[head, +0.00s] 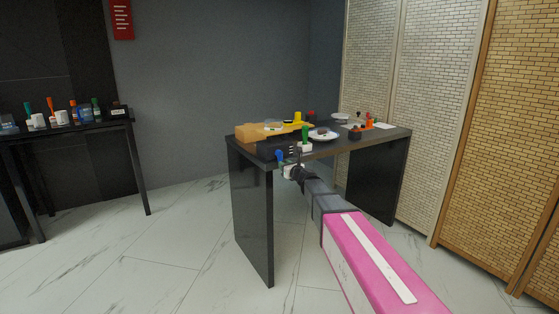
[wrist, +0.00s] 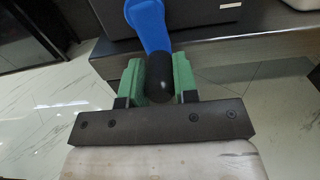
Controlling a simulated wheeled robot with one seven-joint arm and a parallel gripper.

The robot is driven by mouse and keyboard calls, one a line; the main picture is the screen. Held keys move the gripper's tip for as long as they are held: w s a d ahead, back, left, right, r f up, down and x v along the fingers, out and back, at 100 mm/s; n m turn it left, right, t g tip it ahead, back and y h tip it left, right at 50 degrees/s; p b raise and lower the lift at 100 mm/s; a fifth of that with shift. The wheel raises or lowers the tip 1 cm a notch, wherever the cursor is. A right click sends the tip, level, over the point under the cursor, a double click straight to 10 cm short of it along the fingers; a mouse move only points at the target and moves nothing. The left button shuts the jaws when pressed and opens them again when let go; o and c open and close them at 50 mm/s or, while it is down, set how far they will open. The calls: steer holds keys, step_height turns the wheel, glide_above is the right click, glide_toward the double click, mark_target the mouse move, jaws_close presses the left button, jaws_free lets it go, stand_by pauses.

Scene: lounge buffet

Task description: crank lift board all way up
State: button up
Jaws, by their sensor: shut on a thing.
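A blue crank handle (head: 280,155) sticks out at the box's near side. In the wrist view the blue handle (wrist: 148,22) ends in a black rounded grip (wrist: 159,82). My gripper (head: 289,166) is at the table's near edge. In the wrist view its green fingers (wrist: 158,70) are shut on the black grip, one on each side. The crank's joint with the box is out of the wrist view.
The black table (head: 252,205) also bears a white plate (head: 323,135), a green-topped item (head: 305,133) and several small things towards the right. A second dark table (head: 70,130) with bottles stands at the left. Folding screens (head: 430,110) stand at the right. The tiled floor in front is clear.

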steer(key=shift+w+d+r, duration=0.4)
steer(key=shift+w+d, duration=0.2)
steer(key=shift+d, duration=0.15)
steer(key=shift+w+d+r, duration=0.25)
steer(key=shift+d+r, duration=0.1)
steer(key=shift+r, duration=0.15)
steer(key=o, duration=0.6)
steer(key=shift+d+r, duration=0.1)
steer(key=shift+r, duration=0.05)
steer(key=shift+o, duration=1.3)
steer(key=shift+s, duration=0.15)
